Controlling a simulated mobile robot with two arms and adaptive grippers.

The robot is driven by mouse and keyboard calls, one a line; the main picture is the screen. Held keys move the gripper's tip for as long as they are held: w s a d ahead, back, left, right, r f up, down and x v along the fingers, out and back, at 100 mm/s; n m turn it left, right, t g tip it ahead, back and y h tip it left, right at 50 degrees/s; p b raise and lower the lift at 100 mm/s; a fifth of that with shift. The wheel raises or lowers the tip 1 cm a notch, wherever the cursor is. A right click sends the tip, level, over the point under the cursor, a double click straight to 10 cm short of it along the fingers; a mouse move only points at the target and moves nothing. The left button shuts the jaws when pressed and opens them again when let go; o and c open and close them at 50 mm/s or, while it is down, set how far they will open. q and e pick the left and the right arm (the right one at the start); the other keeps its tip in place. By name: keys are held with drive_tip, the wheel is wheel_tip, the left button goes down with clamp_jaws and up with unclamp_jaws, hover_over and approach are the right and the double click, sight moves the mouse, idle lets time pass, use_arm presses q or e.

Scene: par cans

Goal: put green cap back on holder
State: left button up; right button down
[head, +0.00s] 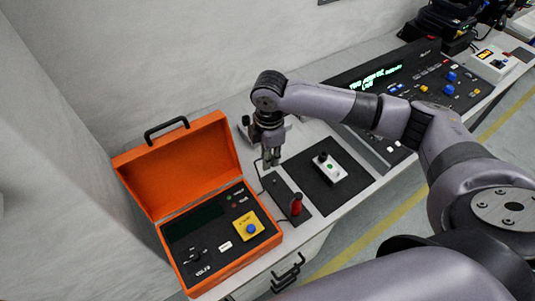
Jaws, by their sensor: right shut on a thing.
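My right gripper (271,161) points down above the far end of a dark block (281,191) on the bench. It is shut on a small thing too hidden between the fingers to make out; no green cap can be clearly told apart. The dark block looks like the holder, and a red cap-like piece (297,204) stands upright at its near end. I cannot tell whether the gripper touches the block. My left gripper is not in view.
An open orange case (184,153) with a blue button on a yellow plate (248,228) stands left. A white box (335,175) with a dark knob and green dot sits on a black mat (305,172) at right. A black console (433,97) stands behind my right arm.

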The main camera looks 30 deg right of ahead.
sight(274, 181)
drive_tip(key=w+d+f+n, duration=0.1)
drive_tip(key=f+n, duration=0.1)
drive_tip(key=f, duration=0.1)
drive_tip(key=d+f+n, duration=0.1)
drive_tip(key=f+n, duration=0.2)
drive_tip(key=w+d+f+n, duration=0.1)
drive_tip(key=f+n, duration=0.2)
drive_tip(key=f, duration=0.1)
drive_tip(key=shift+w+d+b, duration=0.3)
drive_tip(key=shift+d+b, duration=0.05)
drive_tip(key=shift+b, duration=0.05)
drive_tip(key=shift+n, duration=0.3)
wheel_tip(274, 181, down, 5)
drive_tip(key=b, duration=0.5)
drive_tip(key=shift+f, duration=0.55)
drive_tip(key=shift+f, duration=0.6)
idle(0.3)
idle(0.8)
drive_tip(key=shift+f, duration=0.35)
idle(0.7)
drive_tip(key=c, duration=1.3)
unclamp_jaws()
